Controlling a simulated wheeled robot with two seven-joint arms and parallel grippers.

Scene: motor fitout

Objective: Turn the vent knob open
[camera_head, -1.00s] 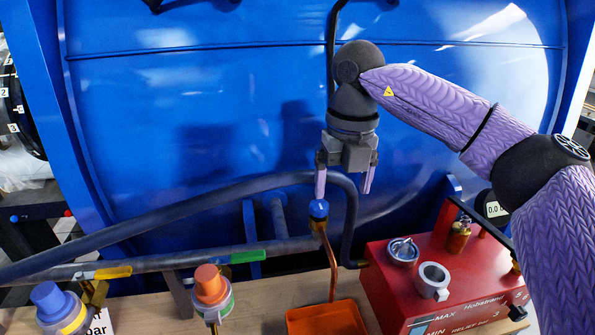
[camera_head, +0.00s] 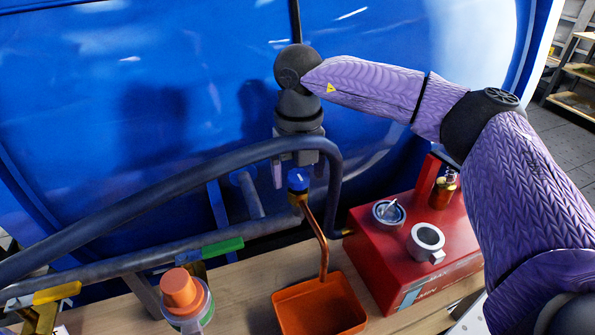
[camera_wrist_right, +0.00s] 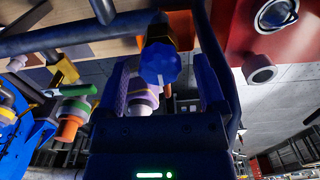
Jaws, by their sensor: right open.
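The blue vent knob (camera_head: 298,180) tops a brass valve whose copper pipe (camera_head: 317,240) bends down to an orange tray (camera_head: 320,306). A white mark shows on the knob's top. My right gripper (camera_head: 298,170) is open at the knob, pointing down, its fingers apart on either side in the head view. My left gripper is not in view.
A red box (camera_head: 375,255) with gauges and a grey ring stands to the right. An orange-capped valve (camera_head: 180,290) and a green-handled valve (camera_head: 222,248) are at left. A large blue tank (camera_head: 120,100) fills the back.

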